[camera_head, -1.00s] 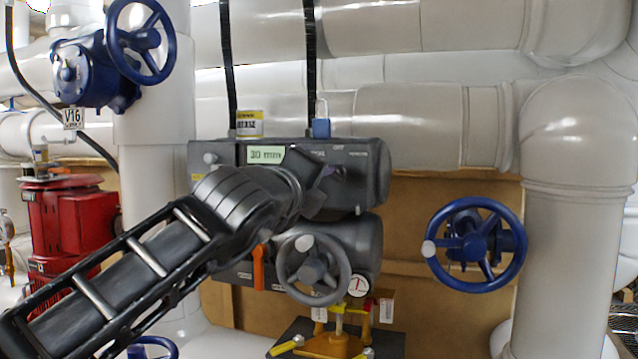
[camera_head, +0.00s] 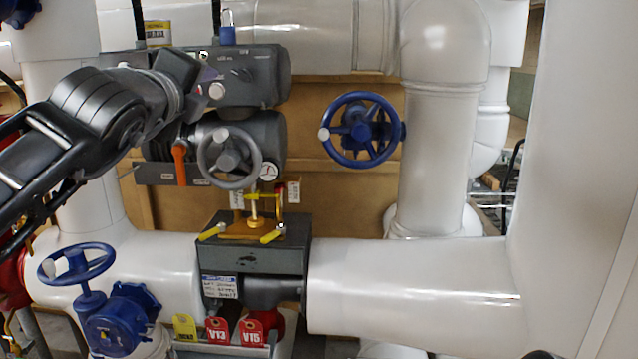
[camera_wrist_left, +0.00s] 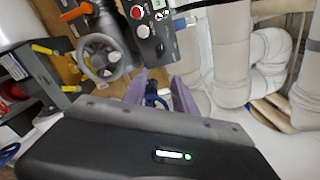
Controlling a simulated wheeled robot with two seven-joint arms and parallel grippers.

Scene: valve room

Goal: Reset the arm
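My left arm comes in from the left in the head view, and its dark gripper (camera_head: 200,78) is in front of the grey control box (camera_head: 262,72). In the left wrist view its two purple fingers (camera_wrist_left: 159,84) stand apart, with no object held between them. A blue handwheel shows behind the fingers there. The gripper hides the left part of the box in the head view. Whether it touches the box, I cannot tell. My right gripper does not show.
A grey handwheel (camera_head: 229,156) and an orange lever (camera_head: 180,163) sit below the box. A blue handwheel (camera_head: 361,130) is to the right, another blue one (camera_head: 77,264) at lower left. Large white pipes (camera_head: 410,290) fill the right. Red tags (camera_head: 252,333) hang at the bottom.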

